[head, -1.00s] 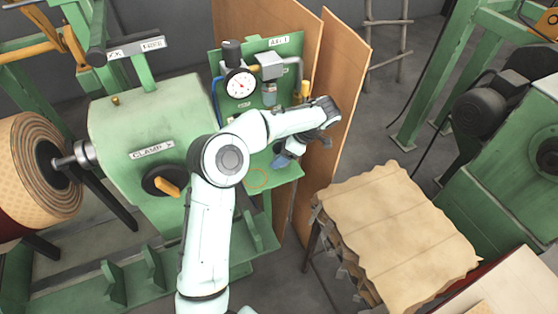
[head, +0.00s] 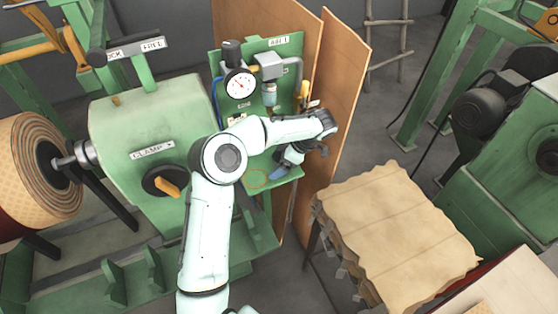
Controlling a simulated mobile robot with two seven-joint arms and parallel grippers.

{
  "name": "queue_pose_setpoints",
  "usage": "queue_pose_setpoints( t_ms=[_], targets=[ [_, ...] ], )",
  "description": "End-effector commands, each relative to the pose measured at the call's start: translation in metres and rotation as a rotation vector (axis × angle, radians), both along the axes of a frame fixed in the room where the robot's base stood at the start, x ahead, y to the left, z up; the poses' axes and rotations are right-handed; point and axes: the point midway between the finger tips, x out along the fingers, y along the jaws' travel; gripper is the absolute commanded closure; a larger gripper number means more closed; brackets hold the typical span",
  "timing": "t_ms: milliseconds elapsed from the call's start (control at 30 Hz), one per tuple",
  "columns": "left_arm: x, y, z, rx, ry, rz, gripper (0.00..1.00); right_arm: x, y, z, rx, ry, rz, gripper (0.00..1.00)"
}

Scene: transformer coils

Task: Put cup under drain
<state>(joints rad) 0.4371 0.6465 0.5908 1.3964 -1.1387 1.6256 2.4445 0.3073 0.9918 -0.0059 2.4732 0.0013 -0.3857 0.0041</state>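The drain sits on the green panel, at the small clear bowl (head: 270,96) under the grey filter block (head: 270,68). Below it is a small green shelf with an orange ring mark (head: 257,179). My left gripper (head: 285,166) points down over the shelf, right of the ring. A small blue item (head: 278,173) shows at its fingertips, low and close to the shelf; it may be the cup. My wrist hides part of it, and I cannot tell whether the fingers are closed around it or whether it touches the shelf. My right gripper is not in view.
A brown board (head: 338,100) stands just right of the shelf. A stack of tan sheets (head: 395,225) is at the lower right.

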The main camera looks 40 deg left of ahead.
Motion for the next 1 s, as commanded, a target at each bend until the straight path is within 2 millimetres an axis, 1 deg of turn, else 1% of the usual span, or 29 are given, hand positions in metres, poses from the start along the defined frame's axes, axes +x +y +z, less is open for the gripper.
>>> queue_pose_setpoints(
  t_ms=[167,267,367,600,700,833,1000],
  targets=[
    [0.000,0.000,0.002,0.000,0.000,0.000,0.10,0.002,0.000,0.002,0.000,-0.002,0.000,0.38],
    [0.002,-0.002,0.009,0.001,-0.003,-0.001,0.10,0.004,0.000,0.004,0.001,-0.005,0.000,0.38],
    [0.007,-0.011,0.023,0.003,-0.005,-0.002,0.10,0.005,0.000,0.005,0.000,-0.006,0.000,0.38],
    [0.021,-0.036,0.069,0.002,-0.006,-0.003,0.10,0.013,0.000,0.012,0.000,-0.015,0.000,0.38],
    [0.026,-0.045,0.084,0.001,-0.005,-0.002,0.10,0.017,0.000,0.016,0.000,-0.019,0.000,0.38],
    [0.030,-0.053,0.099,0.001,-0.004,-0.001,0.10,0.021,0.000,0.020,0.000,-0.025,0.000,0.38],
    [0.031,-0.057,0.105,0.000,-0.001,-0.001,0.10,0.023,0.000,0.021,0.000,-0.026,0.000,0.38]
  ],
)
